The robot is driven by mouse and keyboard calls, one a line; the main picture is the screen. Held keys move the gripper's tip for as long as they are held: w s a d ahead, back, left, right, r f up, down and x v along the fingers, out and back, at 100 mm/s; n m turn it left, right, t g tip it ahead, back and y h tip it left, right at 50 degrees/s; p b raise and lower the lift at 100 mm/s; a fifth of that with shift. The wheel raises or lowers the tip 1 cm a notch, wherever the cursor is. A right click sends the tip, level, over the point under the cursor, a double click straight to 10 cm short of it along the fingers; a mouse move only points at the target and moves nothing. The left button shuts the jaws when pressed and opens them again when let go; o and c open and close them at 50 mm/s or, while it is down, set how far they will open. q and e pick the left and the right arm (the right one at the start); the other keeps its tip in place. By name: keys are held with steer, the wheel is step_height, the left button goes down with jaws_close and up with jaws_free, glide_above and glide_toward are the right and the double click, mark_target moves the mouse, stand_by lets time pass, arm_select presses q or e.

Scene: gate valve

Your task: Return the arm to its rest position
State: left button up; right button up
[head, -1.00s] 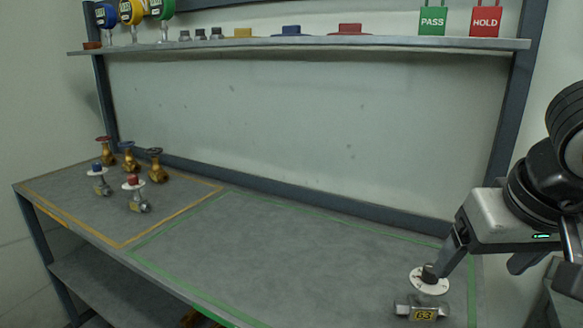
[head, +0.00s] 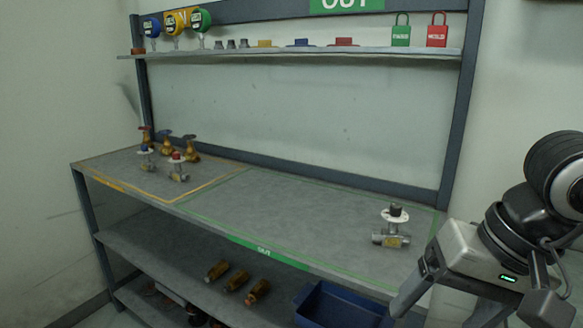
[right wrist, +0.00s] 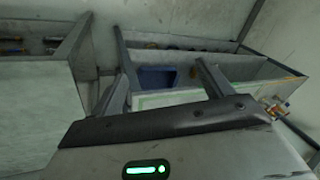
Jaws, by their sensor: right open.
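My right gripper (head: 442,304) is at the lower right of the head view, in front of the bench's right end. It is open and empty, and its two fingers (right wrist: 163,88) stand apart in the right wrist view. A grey gate valve (head: 388,239) with a white disc and dark knob stands on the bench's right side. My left gripper is not in view.
Several brass and grey valves (head: 165,146) stand in the yellow-outlined area at the bench's left. Brass parts (head: 235,279) and a blue bin (head: 340,308) are on the lower shelf. Gauges and red and green padlocks (head: 437,36) line the upper shelf. The bench middle is clear.

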steer(key=s+a+r+m+g+y, duration=0.2)
steer(key=s+a+m+g+y, duration=0.1)
steer(key=a+m+y, duration=0.45)
steer(key=s+a+r+m+g+y, duration=0.2)
steer(key=a+m+y, duration=0.5)
steer(key=a+y, duration=0.15)
steer(key=w+d+f+n+t+h, duration=0.35)
steer(key=n+t, duration=0.35)
steer(key=n, duration=0.5)
steer(key=w+d+f+n+t+h, duration=0.2)
steer(key=w+f+n+t, duration=0.4)
steer(key=n, duration=0.5)
steer(key=w+d+f+n+t+h, duration=0.1)
steer(key=d+f+n+t+h, duration=0.25)
steer(key=n+t, duration=0.65)
steer(key=s+d+f+m+g+h, duration=0.2)
steer(key=s+f+m, duration=0.4)
steer(key=f, duration=0.6)
steer(key=s+d+f+m+g+h, duration=0.2)
steer(key=s+f+m+g+h, duration=0.3)
steer(key=f, duration=0.7)
steer(key=s+m+g, duration=0.1)
steer(key=m+g, duration=0.1)
steer(key=m, duration=0.1)
steer(key=shift+d+f+g, duration=0.15)
steer(key=shift+f+g, duration=0.15)
steer(key=shift+f, duration=0.1)
